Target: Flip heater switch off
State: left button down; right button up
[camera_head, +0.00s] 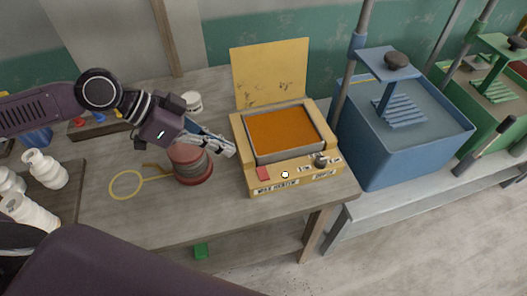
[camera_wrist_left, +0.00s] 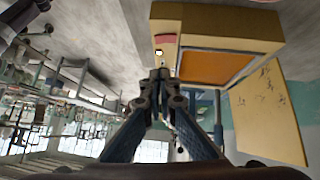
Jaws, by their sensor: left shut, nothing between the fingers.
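A yellow heater box (camera_head: 288,189) stands on the wooden table with its lid (camera_head: 270,72) raised and an orange surface (camera_head: 284,134) inside. On its front panel are a red switch (camera_head: 263,173), a white round spot (camera_head: 285,174) and a dark knob (camera_head: 321,160). My left gripper (camera_head: 231,152) is shut and empty, just left of the heater's front left side. In the left wrist view the shut fingertips (camera_wrist_left: 159,75) appear in front of the heater (camera_wrist_left: 215,25), near its red switch (camera_wrist_left: 165,39). Whether they touch it I cannot tell. My right gripper is not in view.
A reddish round pot (camera_head: 192,165) stands under my left gripper, beside a yellow ring (camera_head: 126,185). White bottles (camera_head: 45,170) are at the left and a white jar (camera_head: 192,102) at the back. A blue tank (camera_head: 410,145) stands right of the heater.

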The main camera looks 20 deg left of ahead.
pick_arm(q)
jog(key=p, duration=0.3)
send_over(268, 176)
jog(key=s+a, duration=0.1)
jog(key=a, duration=0.2)
notch_tip(268, 176, down, 6)
jog(key=shift+r, duration=0.1)
jog(key=f, duration=0.3)
jog(key=shift+s+d+f+p, duration=0.1)
jog(key=shift+s+f+p, duration=0.15)
jog(key=shift+p, duration=0.15)
jog(key=shift+f, duration=0.4)
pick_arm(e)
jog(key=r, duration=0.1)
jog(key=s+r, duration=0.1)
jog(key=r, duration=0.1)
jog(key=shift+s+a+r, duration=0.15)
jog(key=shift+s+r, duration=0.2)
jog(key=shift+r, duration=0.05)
